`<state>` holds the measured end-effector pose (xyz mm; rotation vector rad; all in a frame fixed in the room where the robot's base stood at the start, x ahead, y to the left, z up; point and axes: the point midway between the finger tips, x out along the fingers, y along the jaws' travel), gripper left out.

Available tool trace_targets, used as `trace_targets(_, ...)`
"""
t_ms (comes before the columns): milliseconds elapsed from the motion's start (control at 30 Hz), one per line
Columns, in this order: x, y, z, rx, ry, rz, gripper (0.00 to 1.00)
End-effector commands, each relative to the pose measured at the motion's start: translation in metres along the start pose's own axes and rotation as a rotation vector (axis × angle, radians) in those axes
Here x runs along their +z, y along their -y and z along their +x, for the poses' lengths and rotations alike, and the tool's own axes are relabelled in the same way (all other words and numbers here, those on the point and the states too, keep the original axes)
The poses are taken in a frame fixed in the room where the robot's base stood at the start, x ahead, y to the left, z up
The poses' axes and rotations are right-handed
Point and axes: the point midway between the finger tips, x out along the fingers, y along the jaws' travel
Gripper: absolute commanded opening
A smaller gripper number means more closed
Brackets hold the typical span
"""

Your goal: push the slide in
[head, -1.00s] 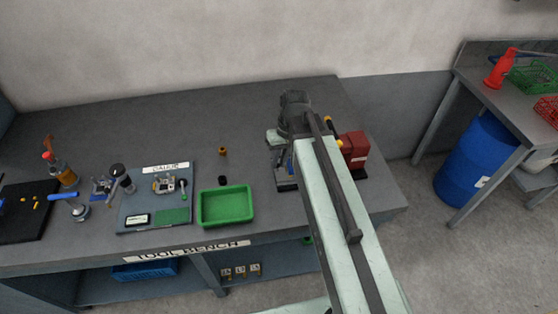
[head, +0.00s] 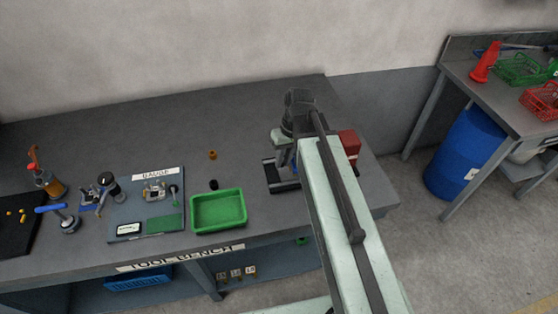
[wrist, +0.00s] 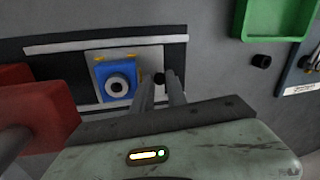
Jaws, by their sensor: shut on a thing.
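The slide fixture shows in the wrist view as a black base (wrist: 60,56) with pale rails. On it is a grey plate (wrist: 101,64) carrying a blue block (wrist: 114,80) with a white ring around a dark centre. A small black knob (wrist: 160,79) stands at the plate's right side. My gripper (wrist: 161,80) reaches in from below, its two grey fingers shut on the knob. In the head view the fixture (head: 284,186) sits near the bench's right end, partly hidden by my arm.
A red block (head: 350,143) stands close beside the fixture. A green tray (head: 218,211) lies left of it, with a small black cylinder (head: 213,184) and a brown one (head: 213,155) behind. The gauge board (head: 147,208) is further left. The bench's back middle is clear.

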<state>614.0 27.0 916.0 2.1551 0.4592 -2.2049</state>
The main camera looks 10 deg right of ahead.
Motion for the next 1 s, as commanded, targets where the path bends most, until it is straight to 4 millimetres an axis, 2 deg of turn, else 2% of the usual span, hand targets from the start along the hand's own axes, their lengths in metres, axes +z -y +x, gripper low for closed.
trace_targets(67, -0.001, 0.003, 0.0, 0.0, -0.001, -0.004, 0.0)
trace_targets(100, -0.001, 0.004, 0.001, 0.0, -0.001, -0.006, 0.26)
trace_targets(400, -0.002, 0.009, 0.001, 0.0, 0.002, -0.014, 0.27)
trace_targets(533, -0.002, 0.01, -0.005, 0.0, 0.002, -0.015, 0.27)
trace_targets(667, -0.002, 0.01, -0.023, 0.0, 0.002, -0.015, 0.27)
trace_targets(900, -0.002, 0.01, -0.068, 0.0, 0.001, -0.013, 0.27)
trace_targets(1000, -0.002, 0.009, -0.078, 0.0, 0.001, -0.013, 0.27)
